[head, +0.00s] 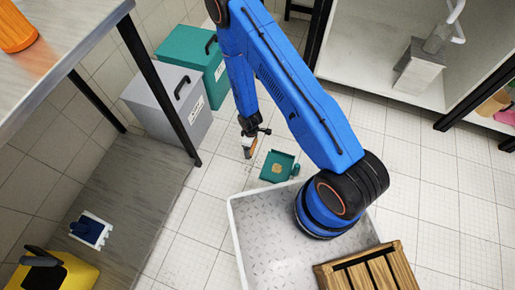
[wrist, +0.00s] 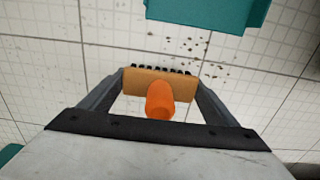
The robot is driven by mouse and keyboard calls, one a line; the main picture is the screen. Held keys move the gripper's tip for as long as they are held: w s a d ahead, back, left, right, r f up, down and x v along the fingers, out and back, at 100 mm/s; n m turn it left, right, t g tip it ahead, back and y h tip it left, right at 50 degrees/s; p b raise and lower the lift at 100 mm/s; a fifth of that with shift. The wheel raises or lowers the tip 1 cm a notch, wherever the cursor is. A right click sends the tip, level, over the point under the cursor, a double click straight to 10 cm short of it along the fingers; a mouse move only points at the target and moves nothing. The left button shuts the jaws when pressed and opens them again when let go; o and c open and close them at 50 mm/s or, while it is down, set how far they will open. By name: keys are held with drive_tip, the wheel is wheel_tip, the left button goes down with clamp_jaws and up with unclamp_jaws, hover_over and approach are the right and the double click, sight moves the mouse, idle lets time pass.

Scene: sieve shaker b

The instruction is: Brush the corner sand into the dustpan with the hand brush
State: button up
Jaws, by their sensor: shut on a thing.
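My gripper (head: 251,130) hangs above the tiled floor at the end of the blue arm, shut on the hand brush (head: 248,147). In the wrist view, the brush (wrist: 136,82) has a tan block, an orange handle and dark bristles, and sits between the fingers of my gripper (wrist: 160,78). Dark specks (wrist: 190,45) are scattered on the tiles beyond the bristles. I cannot tell whether the bristles touch the floor.
A grey bin (head: 165,110) and a teal bin (head: 190,52) stand along the wall at upper left. A pale tray (head: 240,225) and a wooden crate (head: 368,272) are in front. The wrist view has a teal edge (wrist: 210,12) at its top.

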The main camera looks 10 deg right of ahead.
drive_tip(key=w+a, duration=0.2)
drive_tip(key=a, duration=0.1)
drive_tip(key=w+a, duration=0.1)
drive_tip(key=a, duration=0.1)
drive_tip(key=shift+w+a+f, duration=0.1)
drive_tip(key=shift+w+a, duration=0.15)
drive_tip(key=shift+w, duration=0.1)
drive_tip(key=shift+f, duration=0.1)
drive_tip(key=shift+f, duration=1.1)
drive_tip(key=shift+s+d, duration=0.6)
drive_tip(key=shift+d, duration=0.25)
drive_tip(key=shift+s+d, duration=0.55)
drive_tip(key=shift+d, duration=0.3)
drive_tip(key=shift+s+d, duration=0.6)
drive_tip(key=shift+d, duration=0.25)
drive_tip(key=shift+s+d, duration=0.55)
drive_tip(key=shift+d, duration=0.3)
drive_tip(key=shift+s+d, duration=0.55)
drive_tip(key=shift+d, duration=0.35)
drive_tip(key=shift+s+d, duration=0.55)
drive_tip(key=shift+d, duration=0.3)
